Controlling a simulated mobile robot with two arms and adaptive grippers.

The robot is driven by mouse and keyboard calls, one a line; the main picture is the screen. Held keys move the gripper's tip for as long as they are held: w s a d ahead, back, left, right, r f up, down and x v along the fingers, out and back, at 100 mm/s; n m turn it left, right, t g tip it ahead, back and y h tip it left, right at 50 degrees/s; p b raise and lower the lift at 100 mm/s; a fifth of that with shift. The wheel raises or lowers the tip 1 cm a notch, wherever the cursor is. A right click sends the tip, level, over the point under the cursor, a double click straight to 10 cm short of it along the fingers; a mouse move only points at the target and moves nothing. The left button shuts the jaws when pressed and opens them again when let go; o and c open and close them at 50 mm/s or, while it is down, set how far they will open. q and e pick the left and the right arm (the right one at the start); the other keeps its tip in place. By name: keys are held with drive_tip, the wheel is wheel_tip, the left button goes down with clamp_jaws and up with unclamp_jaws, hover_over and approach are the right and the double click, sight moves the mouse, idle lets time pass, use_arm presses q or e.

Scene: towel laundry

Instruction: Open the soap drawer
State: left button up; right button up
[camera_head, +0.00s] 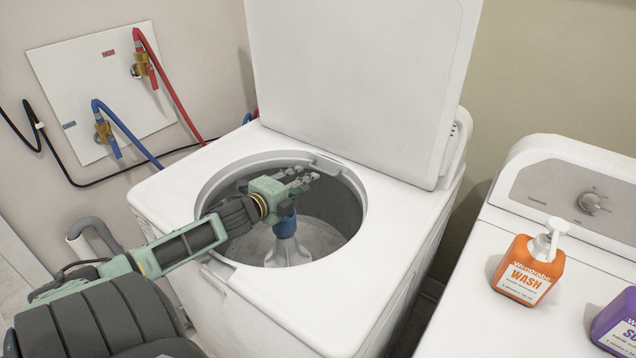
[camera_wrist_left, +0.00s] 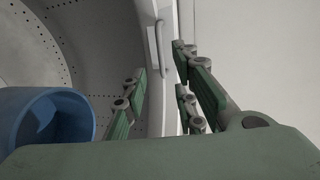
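The white top-loading washing machine (camera_head: 290,285) stands with its lid (camera_head: 365,75) raised. The soap drawer (camera_head: 326,165) appears as a small light piece at the back right of the tub's rim. In the left wrist view, a slim grey handle (camera_wrist_left: 163,46) on a pale panel at the rim seems to belong to it; the drawer looks shut. My left gripper (camera_head: 302,176) is over the tub opening, just short of that rim. Its fingers (camera_wrist_left: 158,76) are apart and empty, with the handle beyond the gap between them. I see no contact. My right gripper is not in view.
A blue-topped agitator (camera_head: 286,225) stands in the tub below my left gripper. An orange wash bottle (camera_head: 528,270) and a purple bottle (camera_head: 618,322) stand on the second machine (camera_head: 475,310) at right. Hoses and taps are on the left wall.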

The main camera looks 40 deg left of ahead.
use_arm(q)
drive_tip(key=x, duration=0.7)
drive_tip(key=shift+w, duration=0.35)
drive_tip(key=shift+c, duration=0.2)
drive_tip(key=shift+f, duration=0.1)
clamp_jaws()
